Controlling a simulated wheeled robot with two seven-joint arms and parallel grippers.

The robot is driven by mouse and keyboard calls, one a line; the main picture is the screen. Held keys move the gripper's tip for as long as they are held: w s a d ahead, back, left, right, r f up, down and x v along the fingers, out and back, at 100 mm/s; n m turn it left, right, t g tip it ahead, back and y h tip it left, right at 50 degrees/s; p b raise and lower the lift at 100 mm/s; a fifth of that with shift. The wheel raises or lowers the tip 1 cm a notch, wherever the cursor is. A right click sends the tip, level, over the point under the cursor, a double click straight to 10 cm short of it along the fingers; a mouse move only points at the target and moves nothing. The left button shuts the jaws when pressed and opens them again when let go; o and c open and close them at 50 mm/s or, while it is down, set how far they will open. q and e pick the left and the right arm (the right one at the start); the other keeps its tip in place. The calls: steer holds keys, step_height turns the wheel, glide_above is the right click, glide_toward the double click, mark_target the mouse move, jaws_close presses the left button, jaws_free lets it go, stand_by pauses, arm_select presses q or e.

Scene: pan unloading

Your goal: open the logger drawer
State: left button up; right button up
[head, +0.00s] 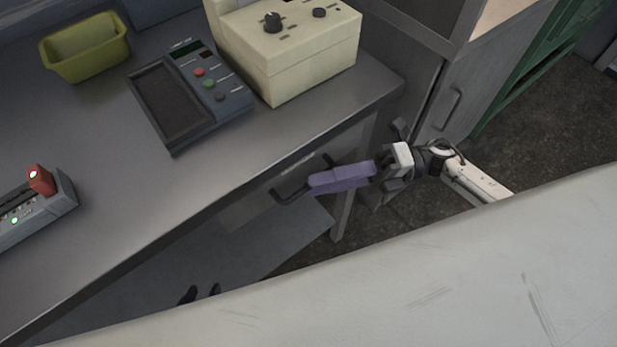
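The drawer front (246,212) is under the table's front edge and looks closed, though its outline is dim. Its dark bar handle (291,194) sticks out, with a pale label (298,163) above it. My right gripper (378,168) comes in from the right and is shut on a purple elongated object (342,178). The object's far end is beside the handle and covers part of it; I cannot tell whether they touch.
On the table (120,215) stand a yellow-green bin (86,47), a dark device with buttons and a recessed tray (208,82), a cream box with knobs (300,55) and a grey device with a red switch (40,205). A table leg (352,190) and cabinet (465,85) are at right.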

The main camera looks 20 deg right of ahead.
steer(key=shift+w+a+r, duration=0.1)
steer(key=shift+a, duration=1.45)
steer(key=shift+c, duration=0.4)
jaws_close()
